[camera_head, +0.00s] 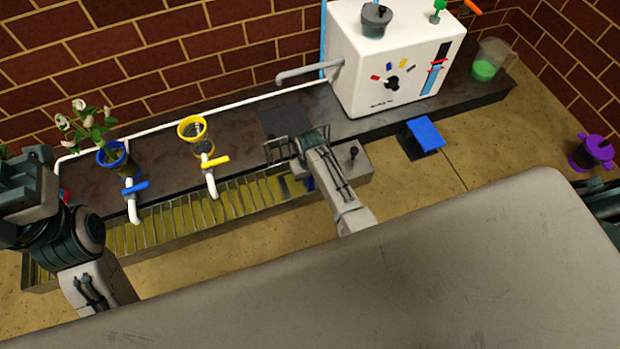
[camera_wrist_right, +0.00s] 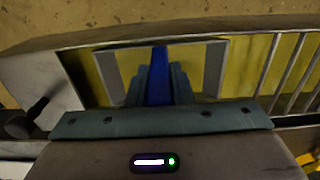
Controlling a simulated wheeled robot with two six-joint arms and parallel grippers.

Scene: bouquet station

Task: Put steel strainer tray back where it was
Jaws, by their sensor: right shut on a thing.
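My right gripper (camera_wrist_right: 158,82) is shut on a blue upright handle (camera_wrist_right: 158,68). A flat grey frame (camera_wrist_right: 215,66) shows on both sides of this handle, over the yellow trough; it appears to be the steel strainer tray. In the head view my right gripper (camera_head: 306,170) is over the right end of the slatted trough. The blue handle (camera_head: 309,184) shows just below it, and my arm hides much of the tray. My left gripper (camera_head: 28,195) is at the far left, apart from the tray; its jaws are not clear.
The slatted trough (camera_head: 155,246) runs along the counter's front. Blue (camera_head: 135,188) and yellow (camera_head: 215,162) taps hang over it. A grey box with a dark knob (camera_head: 353,153) stands at its right end. A white machine (camera_head: 395,60) stands behind. A blue pad (camera_head: 425,134) lies farther right.

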